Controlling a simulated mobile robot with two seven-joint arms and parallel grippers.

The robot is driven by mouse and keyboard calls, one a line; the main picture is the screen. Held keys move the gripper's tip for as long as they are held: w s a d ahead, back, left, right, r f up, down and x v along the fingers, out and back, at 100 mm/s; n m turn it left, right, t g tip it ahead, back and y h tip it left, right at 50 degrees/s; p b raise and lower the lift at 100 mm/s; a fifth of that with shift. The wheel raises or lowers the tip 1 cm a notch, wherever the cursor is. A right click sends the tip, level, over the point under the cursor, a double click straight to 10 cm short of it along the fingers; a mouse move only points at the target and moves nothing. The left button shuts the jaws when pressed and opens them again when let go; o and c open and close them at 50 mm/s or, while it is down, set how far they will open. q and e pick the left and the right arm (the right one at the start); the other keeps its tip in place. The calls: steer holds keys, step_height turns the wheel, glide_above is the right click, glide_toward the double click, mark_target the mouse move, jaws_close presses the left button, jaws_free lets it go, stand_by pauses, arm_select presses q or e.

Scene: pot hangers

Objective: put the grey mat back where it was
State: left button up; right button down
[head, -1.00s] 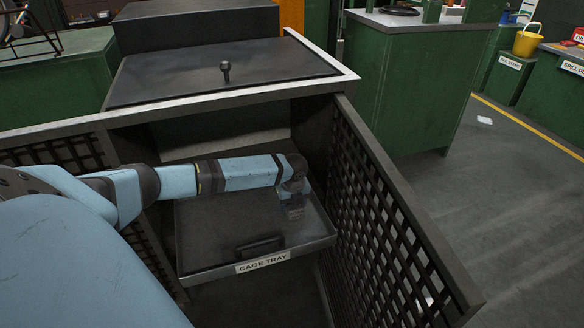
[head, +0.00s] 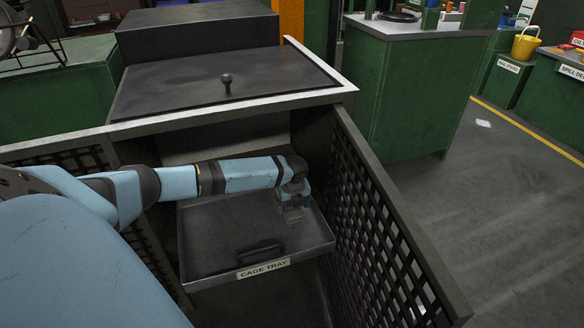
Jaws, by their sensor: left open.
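I cannot make out a grey mat for sure in the head view. The dark metal tray labelled CAGE TRAY (head: 210,265) is pulled out at the front of a cage-like cabinet. My left gripper (head: 294,217) points down over the right part of the tray, near its right wall. It is open, and I see nothing between its fingers. Whether the fingertips touch the tray floor is hard to tell. A small black handle-like piece (head: 260,250) shows near the tray's front edge. My right gripper is not in view.
The cabinet's lattice door (head: 385,235) stands open just right of the tray. A dark lid (head: 170,85) with a black knob (head: 226,83) covers the cabinet top. A green bench (head: 415,90) stands behind to the right. The floor (head: 500,210) on the right is mostly clear.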

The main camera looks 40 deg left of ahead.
mark_target(293, 211)
arm_select(q)
steer(key=r+p, duration=0.6)
steer(key=r, duration=0.1)
steer(key=shift+s+d+p, duration=0.25)
steer(key=shift+d+p, duration=0.05)
steer(key=shift+p, duration=0.05)
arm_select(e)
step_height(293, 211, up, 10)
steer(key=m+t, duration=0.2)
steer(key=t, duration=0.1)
arm_select(q)
steer(key=shift+d+r+p, duration=0.2)
steer(key=shift+r+p, duration=0.95)
steer(key=shift+p, duration=0.15)
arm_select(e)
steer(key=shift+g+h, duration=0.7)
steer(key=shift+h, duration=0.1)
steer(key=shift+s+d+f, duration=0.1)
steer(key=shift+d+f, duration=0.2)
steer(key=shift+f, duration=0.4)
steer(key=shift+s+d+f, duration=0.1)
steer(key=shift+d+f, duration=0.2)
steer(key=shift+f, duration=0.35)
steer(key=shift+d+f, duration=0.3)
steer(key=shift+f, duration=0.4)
arm_select(q)
steer(key=shift+s, duration=0.15)
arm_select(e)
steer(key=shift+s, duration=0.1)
